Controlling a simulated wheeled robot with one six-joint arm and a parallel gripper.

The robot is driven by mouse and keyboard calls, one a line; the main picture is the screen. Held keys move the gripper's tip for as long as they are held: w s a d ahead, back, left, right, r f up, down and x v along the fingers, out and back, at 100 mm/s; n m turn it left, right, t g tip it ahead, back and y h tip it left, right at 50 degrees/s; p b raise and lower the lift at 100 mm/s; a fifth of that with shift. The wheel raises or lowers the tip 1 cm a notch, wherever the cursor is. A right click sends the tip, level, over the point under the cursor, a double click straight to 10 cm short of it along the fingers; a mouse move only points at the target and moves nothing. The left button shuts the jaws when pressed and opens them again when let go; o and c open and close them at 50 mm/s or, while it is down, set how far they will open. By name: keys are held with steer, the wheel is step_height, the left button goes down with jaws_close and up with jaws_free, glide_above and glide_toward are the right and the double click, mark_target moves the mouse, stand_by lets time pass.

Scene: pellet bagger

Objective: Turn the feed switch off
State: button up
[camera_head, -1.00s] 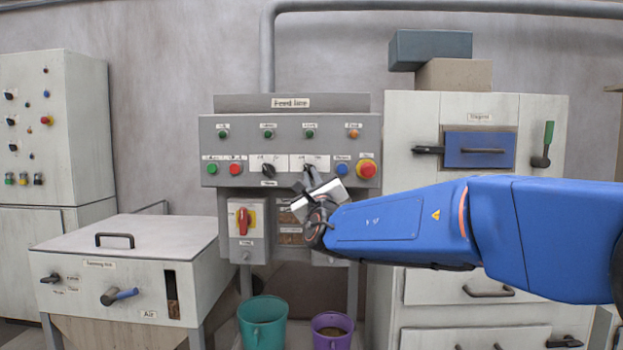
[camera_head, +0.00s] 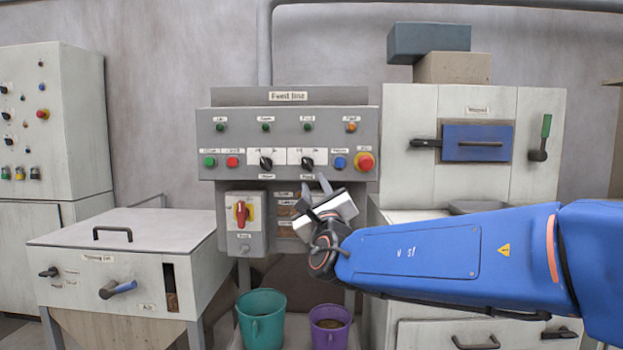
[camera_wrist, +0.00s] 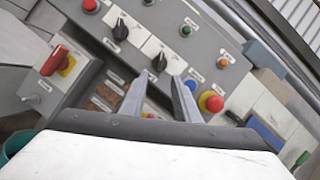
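Two black rotary switches sit side by side on the grey feed line panel (camera_head: 222,140). The right-hand switch (camera_head: 307,162) has a small label below it that seems to read "Feed"; the left-hand switch (camera_head: 266,163) looks alike. My gripper (camera_head: 315,188) is just below and in front of the right-hand switch, apart from it and empty. In the wrist view the fingers of my gripper (camera_wrist: 158,82) are spread, with the right-hand switch (camera_wrist: 160,62) just beyond the gap between the tips. The left-hand switch (camera_wrist: 120,30) lies up and left of it there.
A red emergency button (camera_head: 365,161) and a blue button (camera_head: 340,163) sit right of the switches. A red rotary handle (camera_head: 241,213) is on a box below left. A teal bucket (camera_head: 262,318) and a purple bucket (camera_head: 330,326) stand beneath.

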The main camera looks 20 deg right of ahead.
steer(key=v, duration=0.8)
steer(key=shift+f, duration=0.1)
steer(key=s+d+f+m+g+h, duration=0.4)
steer(key=s+d+f+m+g, duration=0.3)
steer(key=d+m, duration=0.4)
steer(key=s+d+f+m+g+h, duration=0.3)
steer(key=s+d+f+m+g, duration=0.15)
steer(key=d+f+m, duration=0.65)
steer(key=s+a+f+m+g+y, duration=0.4)
steer(key=s+f+m, duration=0.5)
steer(key=m, duration=0.2)
steer(key=s+a+f+m+g+y, duration=0.1)
steer(key=s+a+f+m+y, duration=0.4)
steer(key=a+m, duration=0.3)
steer(key=shift+s+a, duration=0.45)
steer(key=shift+a, duration=0.55)
